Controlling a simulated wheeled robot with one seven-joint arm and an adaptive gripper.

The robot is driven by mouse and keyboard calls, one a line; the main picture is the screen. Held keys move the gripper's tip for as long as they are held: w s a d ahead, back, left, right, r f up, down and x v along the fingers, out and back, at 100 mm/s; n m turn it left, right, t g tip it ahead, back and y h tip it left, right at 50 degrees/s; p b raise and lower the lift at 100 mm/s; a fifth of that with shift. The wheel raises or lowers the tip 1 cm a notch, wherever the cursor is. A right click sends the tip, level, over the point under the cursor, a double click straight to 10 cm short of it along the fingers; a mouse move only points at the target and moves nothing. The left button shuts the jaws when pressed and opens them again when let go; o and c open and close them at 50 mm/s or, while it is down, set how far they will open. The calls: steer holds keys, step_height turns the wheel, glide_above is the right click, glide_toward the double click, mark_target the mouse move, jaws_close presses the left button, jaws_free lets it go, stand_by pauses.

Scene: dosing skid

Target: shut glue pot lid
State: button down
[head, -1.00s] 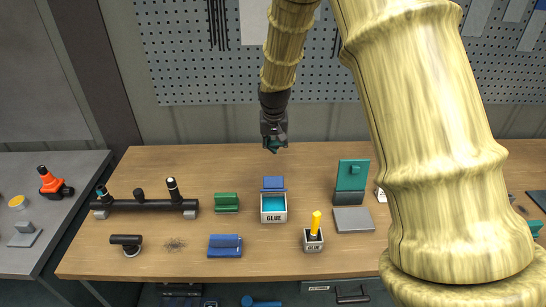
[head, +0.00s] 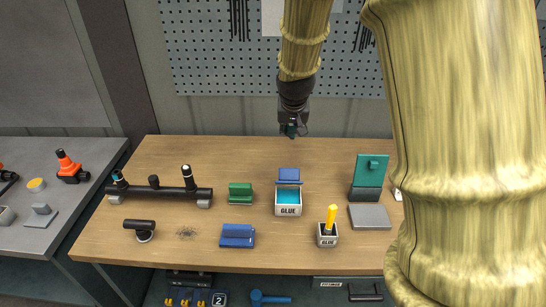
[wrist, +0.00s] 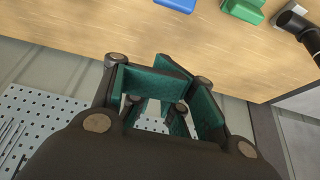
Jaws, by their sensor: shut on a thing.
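The glue pot (head: 288,210) is a pale box marked GLUE, with bright blue-teal glue showing in its open top. Its blue lid (head: 289,175) stands raised at the pot's back edge. A blue edge at the top of the wrist view looks like the lid (wrist: 175,4). My gripper (head: 291,131) hangs over the bench's back edge, behind and above the lid, apart from it. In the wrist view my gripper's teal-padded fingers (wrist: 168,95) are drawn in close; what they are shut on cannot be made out.
On the wooden bench, a green block (head: 240,193) stands left of the pot and a brush holder (head: 327,236) at front right. A blue block (head: 237,235) lies front left; a teal upright panel (head: 370,171) stands right. A pegboard (head: 230,70) is behind. Bare wood lies behind the lid.

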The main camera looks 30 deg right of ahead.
steer(key=p, duration=0.5)
glide_above(289, 176)
steer(key=w+d, duration=0.3)
steer(key=w, duration=0.1)
steer(key=shift+f, duration=5.65)
steer(key=shift+s+a+f, duration=0.2)
steer(key=shift+s+a, duration=0.05)
steer(key=shift+s, duration=0.05)
steer(key=shift+a, duration=0.1)
steer(key=shift+a, duration=0.1)
